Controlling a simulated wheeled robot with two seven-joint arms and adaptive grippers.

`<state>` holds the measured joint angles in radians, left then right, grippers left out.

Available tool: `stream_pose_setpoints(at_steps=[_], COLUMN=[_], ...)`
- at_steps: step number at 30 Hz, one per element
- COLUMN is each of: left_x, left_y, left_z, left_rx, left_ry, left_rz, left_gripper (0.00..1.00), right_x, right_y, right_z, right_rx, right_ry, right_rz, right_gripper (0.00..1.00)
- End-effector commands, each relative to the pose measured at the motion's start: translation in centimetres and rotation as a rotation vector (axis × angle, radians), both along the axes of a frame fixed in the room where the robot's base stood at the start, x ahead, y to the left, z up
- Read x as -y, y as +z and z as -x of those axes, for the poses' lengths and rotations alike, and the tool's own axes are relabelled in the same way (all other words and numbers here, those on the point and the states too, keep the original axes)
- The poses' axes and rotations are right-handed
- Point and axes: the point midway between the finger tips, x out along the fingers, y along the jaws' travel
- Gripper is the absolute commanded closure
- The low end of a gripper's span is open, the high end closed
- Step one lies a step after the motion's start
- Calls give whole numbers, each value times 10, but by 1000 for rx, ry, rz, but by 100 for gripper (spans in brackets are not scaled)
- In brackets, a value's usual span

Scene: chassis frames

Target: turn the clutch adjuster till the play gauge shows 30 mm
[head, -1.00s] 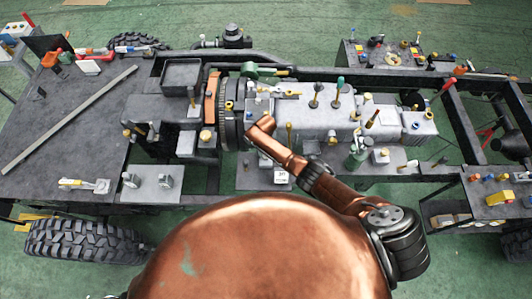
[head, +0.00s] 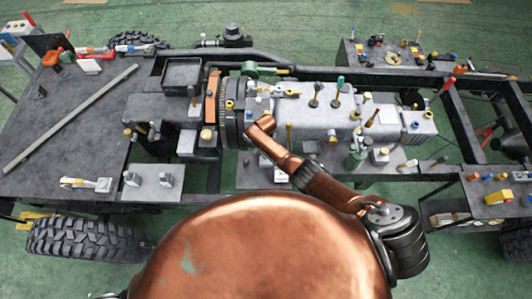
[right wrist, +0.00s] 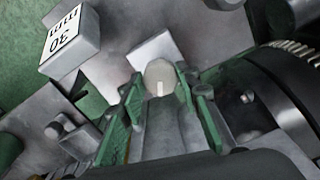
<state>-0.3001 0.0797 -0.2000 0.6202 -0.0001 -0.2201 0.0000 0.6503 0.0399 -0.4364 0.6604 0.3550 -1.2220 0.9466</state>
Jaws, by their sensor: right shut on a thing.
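The clutch adjuster (right wrist: 160,75), a pale round knob with a short slot mark, sits between the green fingers of my right gripper (right wrist: 159,88) in the right wrist view. The gripper is shut on it. In the head view my copper right arm hides the gripper and the knob. The gauge block also shows small in the head view (head: 282,178), too small to read. My left gripper is not in view.
The dark toothed flywheel ring (right wrist: 290,90) is close on the right of the gripper. The grey gearbox casing (head: 310,115) carries several knobs and levers. A flat grey deck (head: 65,130) lies at left. A tool tray (head: 497,195) stands at right.

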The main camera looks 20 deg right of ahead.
Motion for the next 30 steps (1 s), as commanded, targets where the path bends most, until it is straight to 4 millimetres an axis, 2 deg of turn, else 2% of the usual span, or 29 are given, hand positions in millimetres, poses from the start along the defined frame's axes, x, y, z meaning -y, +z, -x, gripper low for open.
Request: stream_pose_setpoints(at_steps=[2,3,9,22,26,30], left_x=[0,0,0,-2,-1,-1], left_y=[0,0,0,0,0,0], left_z=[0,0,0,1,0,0], left_rx=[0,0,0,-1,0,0], left_ry=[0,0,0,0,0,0], left_rz=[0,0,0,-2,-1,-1], left_gripper=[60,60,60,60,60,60], right_x=[1,1,0,-1,-1,-1], right_y=[1,1,1,6,18,42], right_z=[-2,-2,-1,-1,-1,-1], right_rx=[3,3,2,3,2,4], right_ry=[1,1,2,3,2,2], right_rz=[1,1,1,-1,-3,-3], right_gripper=[94,67,53,52,52,52])
